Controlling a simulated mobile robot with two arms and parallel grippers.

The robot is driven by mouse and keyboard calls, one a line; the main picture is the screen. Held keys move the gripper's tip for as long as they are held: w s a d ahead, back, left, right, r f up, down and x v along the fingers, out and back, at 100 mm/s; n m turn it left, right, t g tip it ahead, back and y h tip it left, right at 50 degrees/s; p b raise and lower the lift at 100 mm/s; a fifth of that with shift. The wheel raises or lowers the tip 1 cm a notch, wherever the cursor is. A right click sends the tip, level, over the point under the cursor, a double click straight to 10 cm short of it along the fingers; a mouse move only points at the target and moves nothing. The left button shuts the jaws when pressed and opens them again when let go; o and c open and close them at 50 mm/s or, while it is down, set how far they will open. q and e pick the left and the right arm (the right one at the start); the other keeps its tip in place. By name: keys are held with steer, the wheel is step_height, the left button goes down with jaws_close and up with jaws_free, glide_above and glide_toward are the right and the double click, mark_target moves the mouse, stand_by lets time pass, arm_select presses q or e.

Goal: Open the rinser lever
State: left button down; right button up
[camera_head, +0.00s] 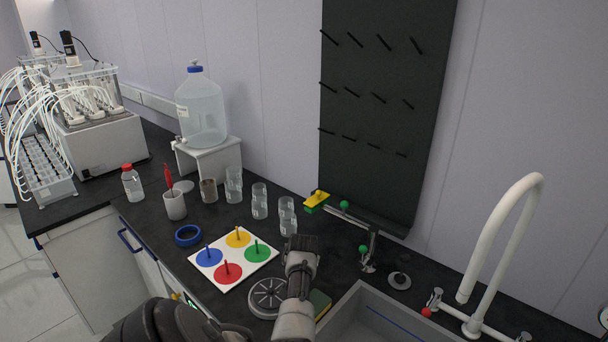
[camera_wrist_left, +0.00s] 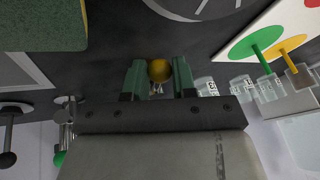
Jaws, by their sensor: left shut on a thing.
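The rinser (camera_head: 268,297) is a round grey disc with spokes on the counter, left of the sink. Its edge shows at the top of the left wrist view (camera_wrist_left: 200,6). Just beside it, a yellow ball knob (camera_wrist_left: 158,70), which looks like the rinser lever's end, sits between the two green fingers of my left gripper (camera_wrist_left: 159,78). The gripper is shut on this knob. In the head view my left gripper (camera_head: 301,246) is beyond the rinser, and its fingers and the knob are hidden. My right gripper is not in view.
A green sponge (camera_head: 320,302) lies between rinser and sink (camera_head: 375,318). A board with coloured discs (camera_head: 222,258) is left of the rinser. Glass beakers (camera_head: 259,203) stand behind. A lab tap with green knobs (camera_head: 370,250) and a white faucet (camera_head: 497,240) stand at right.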

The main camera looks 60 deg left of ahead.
arm_select(q)
steer(key=shift+s+a+r+m, duration=0.1)
steer(key=shift+s+a+m, duration=0.05)
steer(key=shift+a+m, duration=0.2)
steer(key=shift+p, duration=0.3)
steer(key=c, duration=0.9)
jaws_free()
steer(key=shift+s+d+r, duration=0.1)
steer(key=shift+d+r, duration=0.1)
steer(key=shift+r, duration=0.15)
steer(key=v, duration=1)
steer(key=shift+s+b, duration=0.15)
steer(key=shift+b, duration=0.2)
steer(key=shift+a+f, duration=0.1)
